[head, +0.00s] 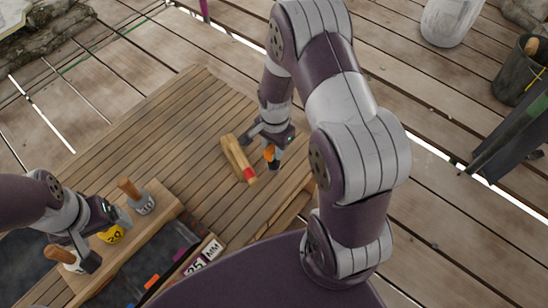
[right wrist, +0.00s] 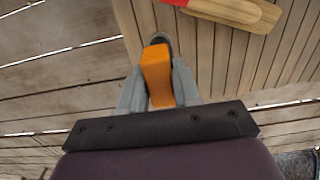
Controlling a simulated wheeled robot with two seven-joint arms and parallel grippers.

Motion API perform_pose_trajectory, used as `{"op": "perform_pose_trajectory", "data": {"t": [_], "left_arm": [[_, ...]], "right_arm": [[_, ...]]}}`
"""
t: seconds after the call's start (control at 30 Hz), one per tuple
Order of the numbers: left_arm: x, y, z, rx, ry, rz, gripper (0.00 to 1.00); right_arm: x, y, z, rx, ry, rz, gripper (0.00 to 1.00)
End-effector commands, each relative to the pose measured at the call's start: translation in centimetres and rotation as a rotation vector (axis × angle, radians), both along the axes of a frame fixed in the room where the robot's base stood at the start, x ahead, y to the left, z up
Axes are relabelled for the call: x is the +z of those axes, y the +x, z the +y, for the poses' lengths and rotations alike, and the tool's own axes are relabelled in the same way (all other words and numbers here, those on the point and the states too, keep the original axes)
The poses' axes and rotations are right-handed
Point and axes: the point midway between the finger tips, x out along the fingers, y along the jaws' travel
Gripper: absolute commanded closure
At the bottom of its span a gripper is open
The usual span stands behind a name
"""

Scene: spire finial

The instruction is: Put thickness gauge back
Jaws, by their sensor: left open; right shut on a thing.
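My right gripper (head: 270,143) is shut on an orange-handled tool (head: 269,153), which may be the thickness gauge. Its dark lower end points down over the slatted wooden table (head: 170,120). In the right wrist view the orange handle (right wrist: 157,75) sits between the grey fingers (right wrist: 157,95), with a dark round end beyond it.
A wooden tool with a red band (head: 239,160) lies just left of my right gripper. The rack (head: 150,235) holds wood-handled pieces. A dark open tray (head: 160,262) with coloured items and a "25 MM" label (head: 204,256) is in front. The table's far left is clear.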

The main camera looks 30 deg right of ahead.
Motion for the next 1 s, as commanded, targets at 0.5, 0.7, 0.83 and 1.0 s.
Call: {"op": "perform_pose_trajectory", "data": {"t": [0.5, 0.7, 0.83, 1.0], "left_arm": [[-1.8, 0.0, 0.0, 0.0, 0.0, 0.0, 0.11], [-1.8, 0.0, 0.0, 0.0, 0.0, 0.0, 0.11], [-1.8, 0.0, 0.0, 0.0, 0.0, 0.0, 0.11], [-1.6, 0.0, 0.0, 0.0, 0.0, 0.0, 0.11]], "right_arm": [[-4.0, -0.1, 0.0, 0.002, 0.001, 0.001, 1.0], [-4.2, -0.1, 0.0, 0.002, 0.0, 0.001, 0.43], [-4.2, -0.1, 0.0, 0.002, 0.001, 0.001, 0.43], [-3.6, 0.0, 0.0, 0.002, 0.0, 0.001, 0.43]]}}
